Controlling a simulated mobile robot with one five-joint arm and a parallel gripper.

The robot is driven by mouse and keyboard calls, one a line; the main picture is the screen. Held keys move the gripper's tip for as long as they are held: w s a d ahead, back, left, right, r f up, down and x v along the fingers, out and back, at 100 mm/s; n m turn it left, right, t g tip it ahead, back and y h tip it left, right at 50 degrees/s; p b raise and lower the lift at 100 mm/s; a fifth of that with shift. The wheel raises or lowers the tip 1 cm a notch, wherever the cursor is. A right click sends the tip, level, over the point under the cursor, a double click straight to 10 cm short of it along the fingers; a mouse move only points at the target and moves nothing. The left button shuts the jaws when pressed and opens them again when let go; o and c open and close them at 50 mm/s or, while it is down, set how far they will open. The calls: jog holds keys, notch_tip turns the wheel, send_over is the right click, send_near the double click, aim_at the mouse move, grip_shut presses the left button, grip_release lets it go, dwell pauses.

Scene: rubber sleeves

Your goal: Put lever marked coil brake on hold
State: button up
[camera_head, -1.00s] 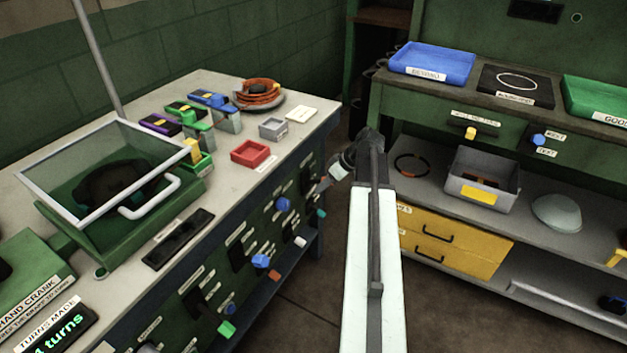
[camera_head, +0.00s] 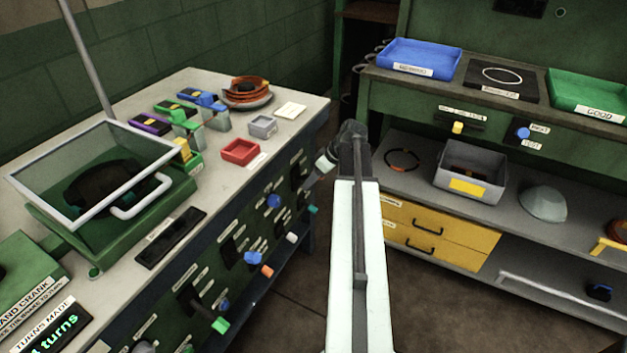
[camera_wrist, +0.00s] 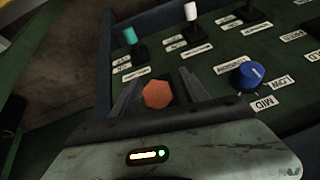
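Several levers with coloured knobs stick out of the dark green panel (camera_head: 215,268) on the side of the left bench. No label there reads clearly as coil brake, so I cannot tell which lever it is. In the wrist view, my gripper (camera_wrist: 157,88) has its fingers apart, with an orange knob (camera_wrist: 158,94) showing between them. I cannot tell whether they touch it. A teal-tipped lever (camera_wrist: 130,36) and a white-tipped lever (camera_wrist: 190,11) stand beyond. In the head view the orange knob (camera_head: 267,271) is low on the panel; my fingertips are hard to make out.
A blue dial (camera_wrist: 247,76) with labels LOW and MID sits right of my gripper. A green-tipped lever (camera_head: 220,325) sticks out at the panel's near end. The right workbench (camera_head: 400,105) holds trays, with a grey bin (camera_head: 480,190) on its shelf. Open floor lies between the benches.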

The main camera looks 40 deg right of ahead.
jog(key=p+v, duration=0.7)
jog(key=shift+r, duration=0.4)
jog(key=shift+s+d, duration=0.1)
jog(key=shift+s, duration=0.1)
jog(key=shift+f, duration=0.1)
